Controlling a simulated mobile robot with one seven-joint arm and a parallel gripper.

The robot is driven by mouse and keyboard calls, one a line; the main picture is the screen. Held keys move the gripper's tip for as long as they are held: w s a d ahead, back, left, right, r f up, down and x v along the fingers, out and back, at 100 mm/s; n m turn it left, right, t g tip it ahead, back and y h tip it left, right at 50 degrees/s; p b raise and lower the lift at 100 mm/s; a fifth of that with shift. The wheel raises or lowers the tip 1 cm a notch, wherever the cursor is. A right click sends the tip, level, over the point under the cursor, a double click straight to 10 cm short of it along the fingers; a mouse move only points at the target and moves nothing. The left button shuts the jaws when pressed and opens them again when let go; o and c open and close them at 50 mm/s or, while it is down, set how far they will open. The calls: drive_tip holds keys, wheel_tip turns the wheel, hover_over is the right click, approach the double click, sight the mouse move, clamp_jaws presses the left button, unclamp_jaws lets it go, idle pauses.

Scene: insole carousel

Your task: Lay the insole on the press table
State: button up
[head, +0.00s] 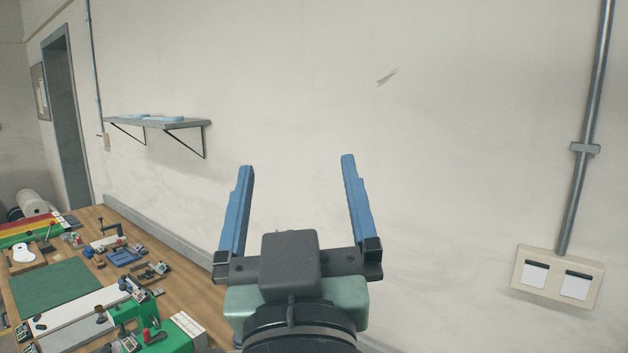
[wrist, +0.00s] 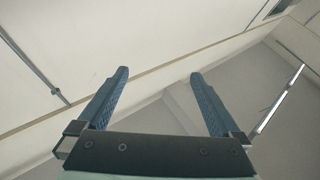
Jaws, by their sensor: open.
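My gripper (head: 297,163) is raised in front of the bare wall, its two blue fingers wide apart with nothing between them. In the wrist view my gripper (wrist: 160,73) is also open and empty, facing the wall and ceiling. A small white, sole-shaped piece (head: 23,252) lies on a tan board at the far left of the workbench. It may be the insole, but it is too small to be sure. It is far from my gripper. I cannot tell which thing is the press table.
The wooden workbench (head: 182,290) at lower left is crowded with small tools, a green mat (head: 55,290) and green machine parts. A wall shelf (head: 185,123) carries flat light-blue pieces (head: 163,119). A wall pipe (head: 590,110) and switch box (head: 558,279) are at right.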

drive_tip(key=s+d+r+m+t+h, duration=0.1)
drive_tip(key=s+r+m+t, duration=0.1)
drive_tip(key=s+r+t, duration=0.2)
drive_tip(key=s+r, duration=0.3)
drive_tip(key=r, duration=0.2)
drive_tip(key=shift+s+d+r, duration=0.25)
drive_tip(key=shift+s+r, duration=0.05)
drive_tip(key=shift+r, duration=0.1)
